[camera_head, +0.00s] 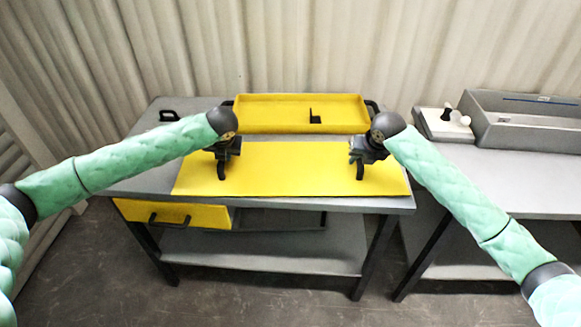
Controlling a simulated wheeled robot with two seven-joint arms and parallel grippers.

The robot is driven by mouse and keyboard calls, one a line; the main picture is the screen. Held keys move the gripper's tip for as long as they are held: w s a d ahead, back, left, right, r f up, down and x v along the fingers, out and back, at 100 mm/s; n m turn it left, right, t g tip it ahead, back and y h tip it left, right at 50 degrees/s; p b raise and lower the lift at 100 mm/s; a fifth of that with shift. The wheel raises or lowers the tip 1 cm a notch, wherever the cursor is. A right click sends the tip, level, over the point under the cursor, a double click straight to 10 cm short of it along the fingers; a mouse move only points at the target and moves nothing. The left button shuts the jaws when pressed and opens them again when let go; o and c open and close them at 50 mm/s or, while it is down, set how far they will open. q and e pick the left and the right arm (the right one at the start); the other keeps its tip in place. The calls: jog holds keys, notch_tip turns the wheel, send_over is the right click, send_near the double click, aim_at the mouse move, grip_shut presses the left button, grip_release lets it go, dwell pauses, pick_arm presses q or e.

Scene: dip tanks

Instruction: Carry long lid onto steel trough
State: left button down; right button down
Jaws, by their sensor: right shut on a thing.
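The long lid (290,170) is a flat yellow panel over the front part of the left table. I cannot tell whether it rests on the table or is slightly raised. My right gripper (360,170) is at the right part of the lid and is shut on it; the grip itself is dark and hard to make out. My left gripper (222,170) points down at the left part of the lid, and its fingers are too small to read. The steel trough (525,136) is a long grey open box on the right table.
A yellow tray (270,127) with dark end handles stands behind the lid. A white block with knobs (445,124) sits just left of the trough. A yellow drawer front (175,214) shows under the left table (150,183). The right table's (500,178) front is clear.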

pick_arm(q)
jog(key=shift+r, duration=0.15)
pick_arm(e)
jog(key=shift+r, duration=0.1)
